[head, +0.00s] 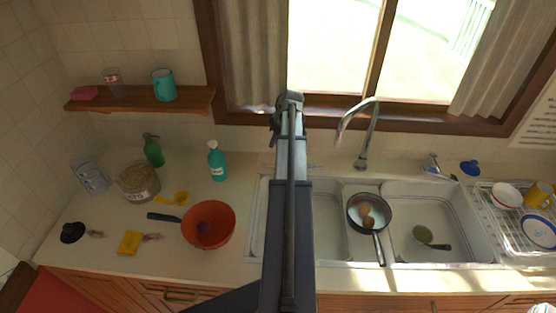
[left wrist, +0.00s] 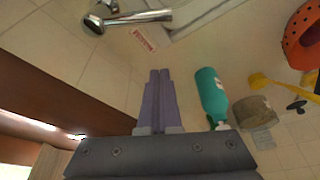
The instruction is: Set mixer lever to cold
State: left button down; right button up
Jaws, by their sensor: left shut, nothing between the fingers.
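A chrome tap with a tall curved spout (head: 372,125) stands behind the sink in the head view. A small chrome fitting (head: 432,163), which looks like a lever, is to its right. In the left wrist view a chrome fitting with a long handle (left wrist: 135,18) shows at the upper left; I cannot tell which head-view part it is. My left gripper (left wrist: 160,75) is shut and empty, apart from that fitting. In the head view my left arm ends (head: 290,98) before the window, left of the spout, its fingers unclear. My right gripper is not in view.
A teal bottle (head: 217,162) stands left of my left arm and also shows in the left wrist view (left wrist: 211,95). A pan (head: 368,213) lies over the sink. A shelf (head: 140,100) is at left, a dish rack (head: 505,235) at right.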

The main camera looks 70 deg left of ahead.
pick_arm(q)
jog(key=shift+w+f, duration=0.1)
jog(key=shift+w, duration=0.1)
jog(key=b+x, duration=1)
jog(key=shift+s+f, duration=0.1)
jog(key=shift+f, duration=0.25)
jog(key=d, duration=0.1)
jog(key=w+d, duration=0.1)
jog(key=shift+w+d+r+p, duration=0.25)
jog(key=shift+w+r+p, duration=0.05)
jog(key=shift+r, duration=0.1)
jog(key=shift+w+d, duration=0.25)
jog(key=shift+d, duration=0.15)
